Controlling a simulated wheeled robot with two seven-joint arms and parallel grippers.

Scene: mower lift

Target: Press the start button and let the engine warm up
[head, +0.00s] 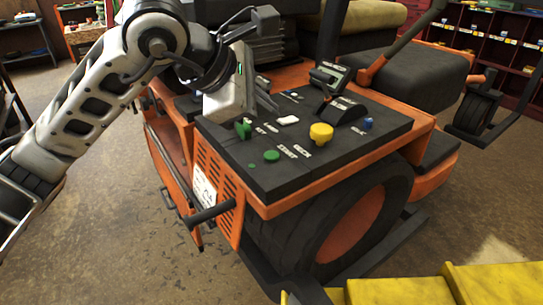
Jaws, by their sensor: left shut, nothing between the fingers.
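The orange mower (215,172) has a dark control panel (340,165) on its near fender. A round green button (271,155) sits beside a label that seems to read START, near the panel's front left edge. A smaller green dot (252,166) is left of it. A green knob (243,128) stands farther back on the left, partly below my gripper. My left gripper (268,104) is shut and empty above the back left part of the panel, behind the green button and apart from it. My right gripper is out of view.
A yellow knob (321,134), a white switch (288,120), a blue knob (367,123) and a black lever housing (343,110) rise from the panel. A large tyre (290,240) is below. Yellow metal parts (400,291) fill the lower right.

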